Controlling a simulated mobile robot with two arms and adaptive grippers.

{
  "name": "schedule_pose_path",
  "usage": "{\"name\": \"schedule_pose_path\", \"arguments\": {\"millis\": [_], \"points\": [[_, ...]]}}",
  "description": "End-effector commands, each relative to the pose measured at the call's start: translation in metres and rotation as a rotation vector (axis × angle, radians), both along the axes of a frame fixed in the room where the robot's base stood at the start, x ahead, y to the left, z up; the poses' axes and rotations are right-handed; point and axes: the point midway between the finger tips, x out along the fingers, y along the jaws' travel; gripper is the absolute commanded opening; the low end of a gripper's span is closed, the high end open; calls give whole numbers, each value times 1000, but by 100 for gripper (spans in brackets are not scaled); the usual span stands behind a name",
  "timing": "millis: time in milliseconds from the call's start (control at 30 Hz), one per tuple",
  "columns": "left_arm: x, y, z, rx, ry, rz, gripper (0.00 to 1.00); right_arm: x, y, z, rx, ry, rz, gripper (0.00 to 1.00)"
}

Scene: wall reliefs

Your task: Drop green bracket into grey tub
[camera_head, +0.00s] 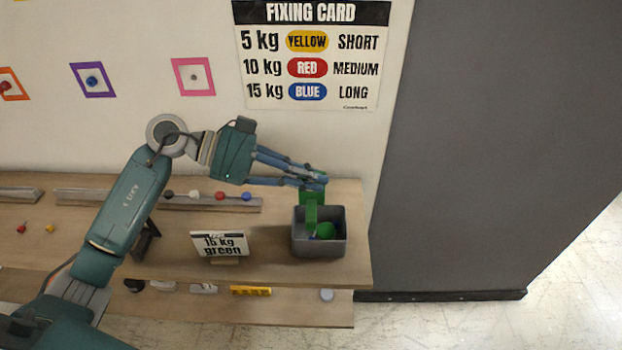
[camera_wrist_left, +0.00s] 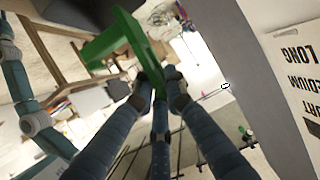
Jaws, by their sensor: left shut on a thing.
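The green bracket (camera_head: 310,213) is held upright in my left gripper (camera_head: 316,181), which is shut on its upper end. The bracket's lower part reaches down over the grey tub (camera_head: 319,246) and overlaps its opening in the head view. I cannot tell how far it is inside the rim. In the left wrist view the bracket (camera_wrist_left: 125,42) shows between the fingers of my left gripper (camera_wrist_left: 160,82). The tub stands at the right end of the wooden shelf and has a round green thing (camera_head: 325,230) and something blue in it. My right gripper is not in view.
A card reading "15 kg green" (camera_head: 219,244) stands left of the tub. Behind it, a rail (camera_head: 190,204) holds several coloured knobs. The shelf (camera_head: 355,265) ends just right of the tub. A fixing card (camera_head: 312,55) hangs on the wall above.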

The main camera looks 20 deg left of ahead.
Motion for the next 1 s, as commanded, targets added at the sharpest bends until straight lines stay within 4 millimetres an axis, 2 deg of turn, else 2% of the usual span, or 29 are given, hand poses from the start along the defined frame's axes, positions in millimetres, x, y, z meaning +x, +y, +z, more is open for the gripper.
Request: {"name": "schedule_pose_path", "arguments": {"millis": [67,367,400,500,833,1000], "points": [[0,0,-6,-1,-3,1,0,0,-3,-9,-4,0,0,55],[0,0,-5,0,-2,0,0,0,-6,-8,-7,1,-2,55],[0,0,-5,0,-2,0,17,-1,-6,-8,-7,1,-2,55],[0,0,-5,1,-2,0,33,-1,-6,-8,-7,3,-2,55],[-1,3,-5,2,0,1,33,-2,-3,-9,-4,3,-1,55],[-7,24,2,7,1,3,33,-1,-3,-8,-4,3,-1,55]]}}
